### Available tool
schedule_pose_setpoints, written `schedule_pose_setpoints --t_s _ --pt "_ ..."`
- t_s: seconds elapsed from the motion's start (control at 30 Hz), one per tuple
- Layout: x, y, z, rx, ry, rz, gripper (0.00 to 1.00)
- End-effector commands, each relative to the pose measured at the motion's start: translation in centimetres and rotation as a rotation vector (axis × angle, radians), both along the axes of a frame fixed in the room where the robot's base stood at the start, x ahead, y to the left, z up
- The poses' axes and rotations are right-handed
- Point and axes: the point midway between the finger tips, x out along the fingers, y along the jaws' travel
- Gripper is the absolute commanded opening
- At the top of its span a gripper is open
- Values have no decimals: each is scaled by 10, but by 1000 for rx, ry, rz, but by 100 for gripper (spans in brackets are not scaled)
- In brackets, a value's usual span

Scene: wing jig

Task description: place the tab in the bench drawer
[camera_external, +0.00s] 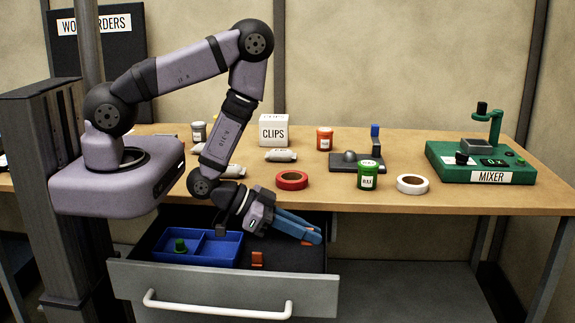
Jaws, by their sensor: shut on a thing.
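My gripper (314,236), with blue fingers, reaches down and right over the right side of the open bench drawer (222,284). It is shut on a small orange piece, likely the tab (306,242), which shows at the fingertips and is mostly hidden by them. It appears held above the drawer's right side; its exact height is hard to tell. Another orange piece (257,260) stands in the drawer, right of a blue divided tray (197,260). A green knobbed piece (180,246) sits in the tray's left compartment.
On the bench top (400,205) above the drawer are a red tape roll (291,180), a green jar (367,176), a white tape roll (412,184), a CLIPS box (273,131) and a green mixer (480,162). The drawer has a white handle (218,305).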

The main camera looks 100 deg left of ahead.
Motion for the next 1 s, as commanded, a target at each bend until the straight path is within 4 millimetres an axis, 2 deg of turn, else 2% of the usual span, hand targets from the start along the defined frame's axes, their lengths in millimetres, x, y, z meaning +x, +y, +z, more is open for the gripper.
schedule_pose_setpoints --t_s 0.1,0.3,0.47,0.9,1.0 --pt "-14 17 -8 0 2 86 0" --pt "-25 29 -12 0 -1 147 0" --pt "-25 30 -15 1 -2 153 0" --pt "-26 29 -62 -1 0 151 0" --pt "-25 30 -67 0 -2 150 0"
